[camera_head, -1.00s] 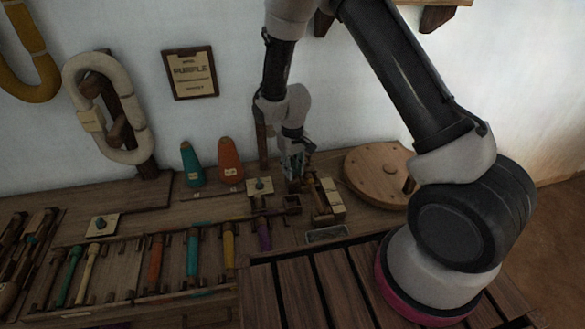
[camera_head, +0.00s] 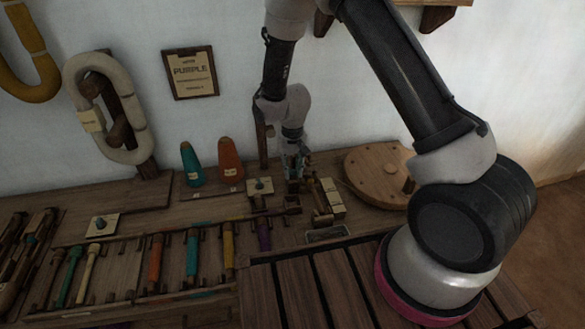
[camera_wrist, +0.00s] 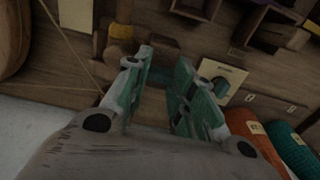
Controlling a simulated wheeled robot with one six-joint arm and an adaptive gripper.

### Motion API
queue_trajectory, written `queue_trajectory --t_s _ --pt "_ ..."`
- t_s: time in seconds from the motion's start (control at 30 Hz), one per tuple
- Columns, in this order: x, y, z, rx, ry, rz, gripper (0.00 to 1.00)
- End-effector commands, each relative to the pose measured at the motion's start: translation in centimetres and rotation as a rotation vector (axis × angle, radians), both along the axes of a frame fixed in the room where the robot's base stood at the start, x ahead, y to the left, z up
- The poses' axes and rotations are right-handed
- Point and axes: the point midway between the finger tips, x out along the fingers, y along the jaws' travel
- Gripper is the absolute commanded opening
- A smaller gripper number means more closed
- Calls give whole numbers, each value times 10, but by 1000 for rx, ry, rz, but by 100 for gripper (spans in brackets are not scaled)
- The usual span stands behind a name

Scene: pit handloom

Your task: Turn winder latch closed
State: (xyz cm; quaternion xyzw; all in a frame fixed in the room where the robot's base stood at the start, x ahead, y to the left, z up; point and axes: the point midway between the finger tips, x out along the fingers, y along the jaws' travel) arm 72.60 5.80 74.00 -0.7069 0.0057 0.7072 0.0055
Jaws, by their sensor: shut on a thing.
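My gripper (camera_head: 294,174) points down at the back of the bench, beside the small wooden winder (camera_head: 317,196). The wrist view shows its two green-padded fingers (camera_wrist: 166,62) a little apart, with a dark brown wooden piece (camera_wrist: 163,48) between their tips. This piece appears to be the winder latch, and my gripper is shut on it. The fingers and shadow hide most of the latch, so I cannot tell its exact angle. The winder's yellow-wrapped wooden part (camera_wrist: 122,30) lies just beyond the left finger.
Orange (camera_head: 230,160) and teal (camera_head: 191,164) cones stand left of my gripper. A pale plate with a teal knob (camera_head: 260,187) lies near it. A round wooden disc (camera_head: 378,176) is on the right, and pale blocks (camera_head: 333,199) are close by. Coloured bobbins (camera_head: 193,252) lie in front.

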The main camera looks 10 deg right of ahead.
Motion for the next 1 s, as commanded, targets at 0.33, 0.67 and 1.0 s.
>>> queue_trajectory --t_s 0.33,0.67,1.0 --pt "1 0 0 1 -2 0 46" --pt "1 0 7 1 -2 1 46" --pt "1 0 77 2 -4 0 46"
